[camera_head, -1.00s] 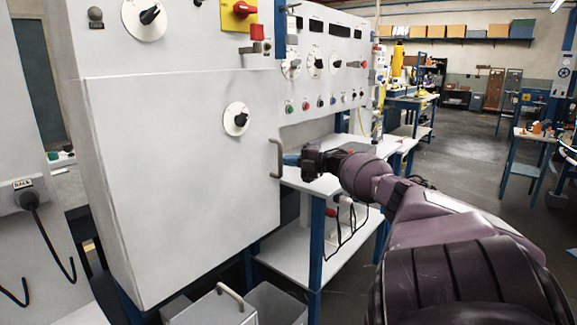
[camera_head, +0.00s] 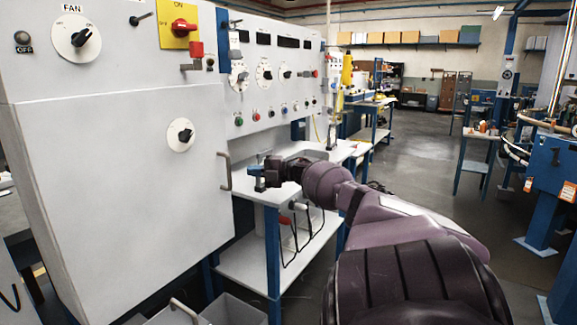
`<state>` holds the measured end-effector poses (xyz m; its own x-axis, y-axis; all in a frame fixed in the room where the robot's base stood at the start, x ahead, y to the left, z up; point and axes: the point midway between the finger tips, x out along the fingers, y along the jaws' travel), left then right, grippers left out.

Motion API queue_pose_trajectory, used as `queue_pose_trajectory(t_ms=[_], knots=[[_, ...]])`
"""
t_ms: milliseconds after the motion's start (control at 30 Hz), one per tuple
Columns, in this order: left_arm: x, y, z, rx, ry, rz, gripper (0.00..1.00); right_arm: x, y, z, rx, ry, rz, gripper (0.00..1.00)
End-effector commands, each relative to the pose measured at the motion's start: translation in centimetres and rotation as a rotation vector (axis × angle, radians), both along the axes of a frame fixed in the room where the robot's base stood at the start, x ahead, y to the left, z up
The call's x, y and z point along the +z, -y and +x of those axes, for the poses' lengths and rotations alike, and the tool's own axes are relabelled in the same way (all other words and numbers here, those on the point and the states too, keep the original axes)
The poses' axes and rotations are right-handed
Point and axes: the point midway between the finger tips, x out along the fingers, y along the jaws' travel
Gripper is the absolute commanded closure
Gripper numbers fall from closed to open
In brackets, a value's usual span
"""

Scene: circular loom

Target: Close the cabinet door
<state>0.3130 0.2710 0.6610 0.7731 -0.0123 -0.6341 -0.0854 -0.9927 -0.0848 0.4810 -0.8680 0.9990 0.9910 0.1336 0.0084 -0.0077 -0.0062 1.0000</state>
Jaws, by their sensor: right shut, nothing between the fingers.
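The cabinet door (camera_head: 110,190) is the large pale panel at the left, below the control panel. Its grey handle (camera_head: 225,171) stands at its right edge, and a round dial sits on its upper right part. Whether the door is fully flush with the cabinet is hard to tell. My right gripper (camera_head: 257,176) is just right of the handle, with a small gap between them. It is shut and empty. My left gripper is not in view.
A white shelf bench (camera_head: 255,262) with blue legs stands behind and below my right gripper. An open grey bin (camera_head: 232,310) with another handle lies low at the front. The control panel (camera_head: 290,70) has knobs and switches. Open floor (camera_head: 420,155) lies to the right.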

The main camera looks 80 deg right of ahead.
Motion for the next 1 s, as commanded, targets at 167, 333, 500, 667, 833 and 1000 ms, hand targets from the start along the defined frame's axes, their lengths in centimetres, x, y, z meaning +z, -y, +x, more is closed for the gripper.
queue_pose_trajectory(t_ms=[167,333,500,667,833,1000], knots=[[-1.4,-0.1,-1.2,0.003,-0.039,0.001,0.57,-0.7,2.2,-2.6,-0.006,-0.013,-0.001,1.00],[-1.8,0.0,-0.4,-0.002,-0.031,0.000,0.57,-0.8,3.7,-4.6,-0.006,-0.016,-0.001,1.00],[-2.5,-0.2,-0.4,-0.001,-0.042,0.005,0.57,-0.9,4.8,-5.9,-0.004,-0.016,0.000,1.00],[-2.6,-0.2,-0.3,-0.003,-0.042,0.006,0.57,-0.8,5.3,-6.8,-0.003,-0.014,0.000,1.00],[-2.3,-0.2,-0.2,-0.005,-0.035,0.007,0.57,-0.6,5.5,-7.1,-0.002,-0.011,0.000,1.00],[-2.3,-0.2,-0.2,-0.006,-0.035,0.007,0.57,-0.5,5.5,-7.2,-0.002,-0.009,0.000,1.00]])
